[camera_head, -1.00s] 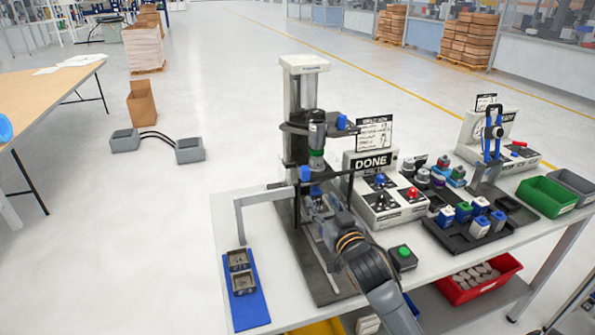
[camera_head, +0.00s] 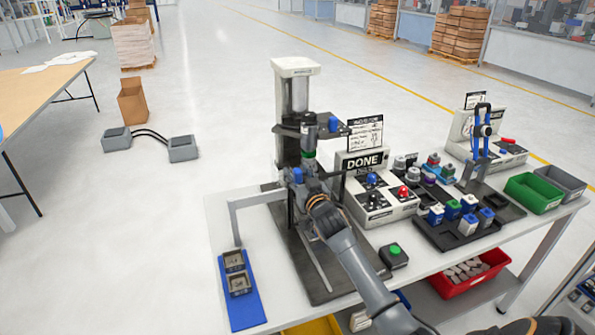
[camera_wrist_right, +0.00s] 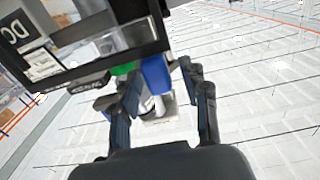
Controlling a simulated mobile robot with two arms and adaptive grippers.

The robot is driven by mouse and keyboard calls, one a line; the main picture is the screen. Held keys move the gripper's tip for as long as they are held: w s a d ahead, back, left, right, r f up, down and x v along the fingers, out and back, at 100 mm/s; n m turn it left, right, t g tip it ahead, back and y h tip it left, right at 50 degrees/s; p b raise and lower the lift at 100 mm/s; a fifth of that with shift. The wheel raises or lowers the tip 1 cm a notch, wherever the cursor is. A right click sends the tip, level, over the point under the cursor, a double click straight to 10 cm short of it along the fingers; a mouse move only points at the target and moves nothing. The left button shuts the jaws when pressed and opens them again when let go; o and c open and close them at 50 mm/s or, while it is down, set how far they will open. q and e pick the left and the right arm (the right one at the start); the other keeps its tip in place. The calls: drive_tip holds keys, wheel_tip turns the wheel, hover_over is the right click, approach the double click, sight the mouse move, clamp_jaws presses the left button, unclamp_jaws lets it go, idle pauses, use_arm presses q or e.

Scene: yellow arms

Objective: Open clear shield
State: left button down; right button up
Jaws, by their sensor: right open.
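The clear shield (camera_wrist_right: 110,42) shows in the right wrist view as a see-through panel in a dark frame, with a blue handle (camera_wrist_right: 157,75) at its lower edge. In the head view the blue handle (camera_head: 297,175) is at the front of the press (camera_head: 297,110); the panel itself is hard to make out. My right gripper (camera_head: 301,183) is at the handle. In the wrist view its open fingers (camera_wrist_right: 160,85) stand on either side of the blue handle; contact is unclear. My left gripper is not in view.
A control box marked DONE (camera_head: 362,190) stands right of the press, with a green button box (camera_head: 394,256) in front. A black tray (camera_head: 440,236) holds several coloured blocks. A blue plate (camera_head: 248,312) with two grey pieces lies at the left. Open floor lies left of the table.

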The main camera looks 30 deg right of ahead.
drive_tip(key=shift+w+d, duration=0.1)
drive_tip(key=shift+w, duration=0.25)
clamp_jaws()
